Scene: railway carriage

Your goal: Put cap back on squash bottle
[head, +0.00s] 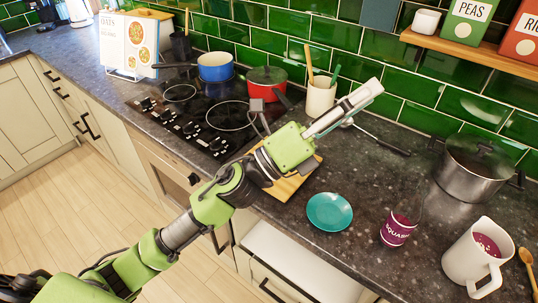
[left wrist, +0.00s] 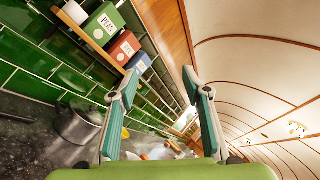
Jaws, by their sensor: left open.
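The squash bottle (head: 397,231) stands on the dark worktop at the right of the head view. It has a purple label, and its upper part is clear and hard to make out. I cannot make out its cap in either view. My left gripper (head: 371,93) is up and to the left of the bottle in the picture, apart from it. In the left wrist view the fingers of this gripper (left wrist: 162,78) are spread, with nothing between them. My right gripper is not in view.
A teal plate (head: 330,212) lies left of the bottle; a white jug (head: 464,262) stands right of it. A steel pot (head: 470,170) stands behind. A wooden board (head: 290,187) lies partly under my left arm. A shelf (head: 470,45) holds canisters above.

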